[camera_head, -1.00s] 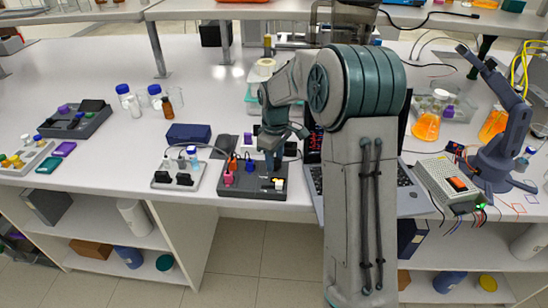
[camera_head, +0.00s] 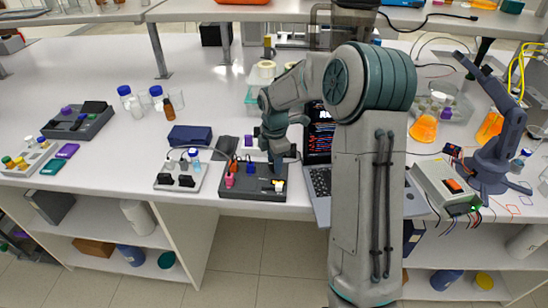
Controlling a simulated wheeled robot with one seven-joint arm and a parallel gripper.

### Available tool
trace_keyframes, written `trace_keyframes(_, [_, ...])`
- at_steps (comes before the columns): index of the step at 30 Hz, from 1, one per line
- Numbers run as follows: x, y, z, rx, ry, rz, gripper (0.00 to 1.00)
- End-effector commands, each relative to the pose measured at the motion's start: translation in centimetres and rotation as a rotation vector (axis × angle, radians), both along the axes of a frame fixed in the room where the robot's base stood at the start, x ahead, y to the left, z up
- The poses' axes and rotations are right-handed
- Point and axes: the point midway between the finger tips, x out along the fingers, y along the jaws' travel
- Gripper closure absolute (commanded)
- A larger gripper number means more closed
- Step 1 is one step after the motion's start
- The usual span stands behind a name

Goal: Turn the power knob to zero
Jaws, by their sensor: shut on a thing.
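A dark panel (camera_head: 243,193) lies at the front edge of the bench. It carries pink, orange and blue parts on its left side and a small yellow-and-white part (camera_head: 279,186) at its front right. My gripper (camera_head: 279,167) points down at the panel's right half, just behind that small part. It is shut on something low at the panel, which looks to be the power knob. The fingers hide the knob, so its setting cannot be read.
A light block with black switches (camera_head: 178,180) sits left of the panel, with a dark blue box (camera_head: 190,136) behind. An open laptop (camera_head: 319,180) stands close on the right. A power box (camera_head: 446,187) and blue robot arm (camera_head: 490,160) are further right.

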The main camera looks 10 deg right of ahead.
Motion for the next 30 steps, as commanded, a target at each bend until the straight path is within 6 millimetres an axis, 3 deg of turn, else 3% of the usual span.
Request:
trace_keyframes(15, [0.30, -0.01, 0.57, 0.000, -0.010, 0.463, 0.85])
trace_keyframes(30, [0.34, -0.03, 0.42, -0.003, -0.012, 0.692, 0.85])
